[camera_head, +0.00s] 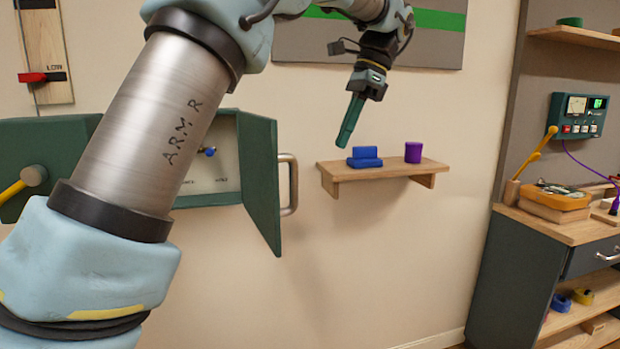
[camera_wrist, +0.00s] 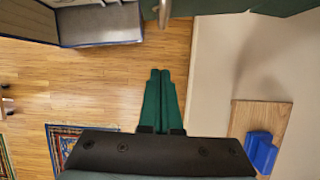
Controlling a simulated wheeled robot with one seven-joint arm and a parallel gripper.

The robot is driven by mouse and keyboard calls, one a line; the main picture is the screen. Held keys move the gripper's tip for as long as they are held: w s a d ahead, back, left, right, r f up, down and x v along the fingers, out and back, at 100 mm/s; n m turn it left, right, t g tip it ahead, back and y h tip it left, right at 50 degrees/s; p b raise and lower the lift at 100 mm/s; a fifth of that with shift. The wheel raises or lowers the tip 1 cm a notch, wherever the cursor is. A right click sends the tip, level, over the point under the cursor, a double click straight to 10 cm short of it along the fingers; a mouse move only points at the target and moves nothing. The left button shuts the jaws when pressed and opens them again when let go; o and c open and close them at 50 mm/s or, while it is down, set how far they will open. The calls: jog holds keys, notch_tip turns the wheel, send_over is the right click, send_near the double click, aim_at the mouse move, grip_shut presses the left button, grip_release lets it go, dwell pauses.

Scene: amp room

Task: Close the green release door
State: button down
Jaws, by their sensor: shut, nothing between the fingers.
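The green release door (camera_head: 260,180) stands swung open on the right side of a green wall box (camera_head: 208,198). A metal bar handle (camera_head: 292,185) is on the door's right face. Inside the box a blue knob (camera_head: 209,151) shows; my arm hides much of the rest. My gripper (camera_head: 346,140) is shut and empty, its green fingers pointing down, to the right of the door and apart from it. In the wrist view the closed fingers (camera_wrist: 160,75) point toward the top, where a green panel edge (camera_wrist: 225,6) and a metal bar (camera_wrist: 163,13) show.
A small wooden wall shelf (camera_head: 345,175) below and right of my gripper carries a blue block (camera_head: 365,161) and a purple cylinder (camera_head: 413,152). A green panel with a yellow-ended lever (camera_head: 30,178) is at far left. A workbench (camera_head: 545,225) stands at right.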

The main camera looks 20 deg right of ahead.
jog(key=a+f, duration=0.7)
jog(key=shift+w+f+p, duration=0.25)
jog(key=shift+w+p, duration=0.15)
jog(key=shift+w, duration=0.05)
jog(key=shift+a, duration=0.15)
